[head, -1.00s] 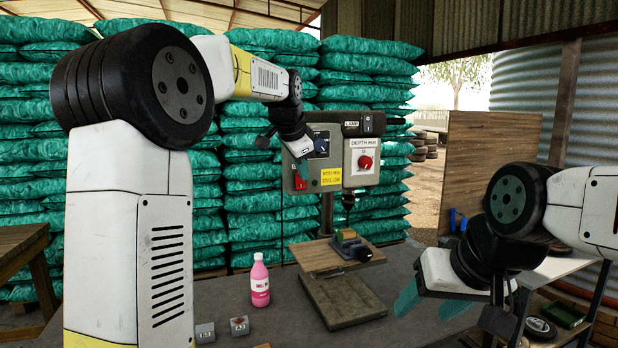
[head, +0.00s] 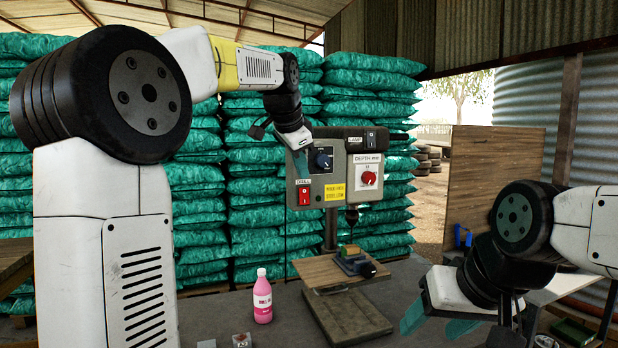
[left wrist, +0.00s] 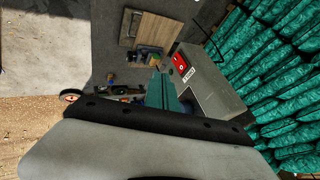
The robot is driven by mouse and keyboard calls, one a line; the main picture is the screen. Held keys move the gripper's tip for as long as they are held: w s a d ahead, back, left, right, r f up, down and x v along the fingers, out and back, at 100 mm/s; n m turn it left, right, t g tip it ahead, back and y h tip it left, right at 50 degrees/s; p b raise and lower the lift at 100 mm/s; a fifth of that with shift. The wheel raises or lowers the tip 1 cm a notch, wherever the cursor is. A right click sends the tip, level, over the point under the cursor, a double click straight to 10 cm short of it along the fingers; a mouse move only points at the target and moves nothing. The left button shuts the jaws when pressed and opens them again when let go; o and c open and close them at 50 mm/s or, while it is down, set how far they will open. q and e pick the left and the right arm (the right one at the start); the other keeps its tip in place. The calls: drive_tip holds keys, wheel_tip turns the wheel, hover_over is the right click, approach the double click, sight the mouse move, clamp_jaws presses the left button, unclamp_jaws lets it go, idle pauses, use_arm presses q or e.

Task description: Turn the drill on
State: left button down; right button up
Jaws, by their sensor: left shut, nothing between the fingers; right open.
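The drill is a grey bench drill press (head: 345,200) with a control panel. A red rocker switch (head: 304,195) sits at the panel's lower left, under a small label; I cannot tell its position. It also shows in the left wrist view (left wrist: 179,62). My left gripper (head: 302,160) is shut and empty, its teal fingertips above the red switch and close to the panel; in the wrist view the fingers (left wrist: 162,88) point towards the switch side, and contact cannot be told. My right gripper (head: 436,323) is open and empty at the lower right, away from the drill.
A clamped workpiece (head: 352,260) sits on the drill table. A pink bottle (head: 262,297) stands on the bench, left of the drill base. Stacked green sacks (head: 260,200) fill the back.

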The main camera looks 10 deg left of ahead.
sight(304, 196)
use_arm(q)
drive_tip(key=shift+f, duration=0.35)
drive_tip(key=x, duration=0.4)
drive_tip(key=w+a+x, duration=0.1)
drive_tip(key=x, duration=0.2)
drive_tip(key=r+x, duration=0.1)
drive_tip(key=x, duration=0.3)
drive_tip(key=shift+w+a+f, duration=0.25)
drive_tip(key=shift+w+f, duration=0.1)
drive_tip(key=shift+w, duration=0.15)
drive_tip(key=shift+w+a, duration=0.15)
drive_tip(key=shift+w, duration=0.25)
